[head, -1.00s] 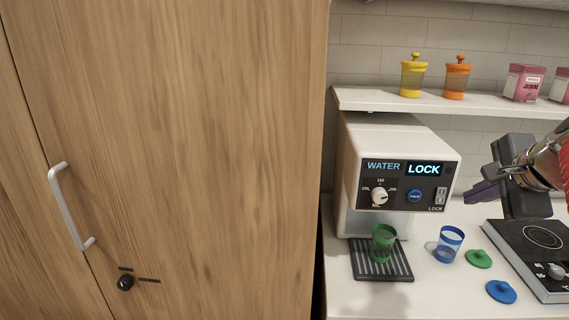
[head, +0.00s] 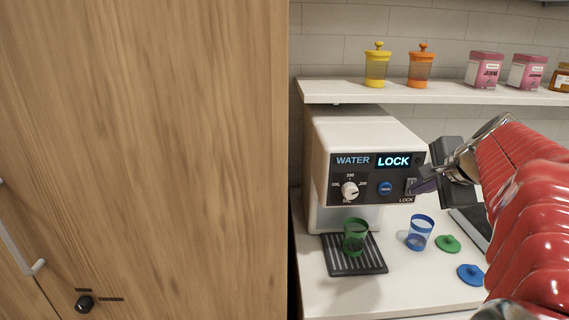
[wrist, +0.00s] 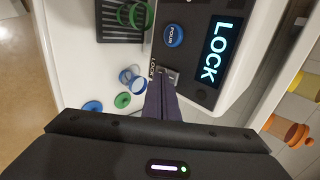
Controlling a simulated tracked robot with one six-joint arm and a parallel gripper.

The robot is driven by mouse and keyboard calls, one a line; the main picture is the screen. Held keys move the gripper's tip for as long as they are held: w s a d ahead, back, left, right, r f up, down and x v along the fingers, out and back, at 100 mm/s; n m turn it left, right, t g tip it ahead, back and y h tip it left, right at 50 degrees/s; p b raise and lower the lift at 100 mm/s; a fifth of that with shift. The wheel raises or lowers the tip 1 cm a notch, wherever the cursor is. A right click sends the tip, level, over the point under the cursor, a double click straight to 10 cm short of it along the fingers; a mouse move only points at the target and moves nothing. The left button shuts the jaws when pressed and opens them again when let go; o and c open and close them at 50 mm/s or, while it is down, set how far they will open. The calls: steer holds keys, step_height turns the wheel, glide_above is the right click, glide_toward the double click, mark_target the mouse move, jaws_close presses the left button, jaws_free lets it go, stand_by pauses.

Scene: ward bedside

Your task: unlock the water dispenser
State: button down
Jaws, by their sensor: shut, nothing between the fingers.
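The white water dispenser (head: 335,130) stands on the counter, its display reading WATER and LOCK. The display also shows LOCK in the wrist view (wrist: 214,50). Its black panel has a white dial (head: 349,190), a blue button (head: 385,188) and, at the right end, a lock switch (head: 411,185) above the small word LOCK. In the wrist view the switch (wrist: 170,75) is partly hidden by my fingers. My gripper (head: 412,188) is shut and empty, its dark fingertips at the switch. I cannot tell whether they touch it.
A green cup (head: 355,237) stands on the drip tray (head: 372,262). A blue cup (head: 420,232), a green lid (head: 447,244) and a blue lid (head: 470,274) are on the counter to the right. A shelf (head: 430,92) with jars runs above. A wooden cabinet (head: 150,140) fills the left.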

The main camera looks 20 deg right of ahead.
steer(key=shift+w+f, duration=0.1)
steer(key=shift+f, duration=0.45)
steer(key=shift+w+r, duration=0.1)
steer(key=shift+r, duration=0.05)
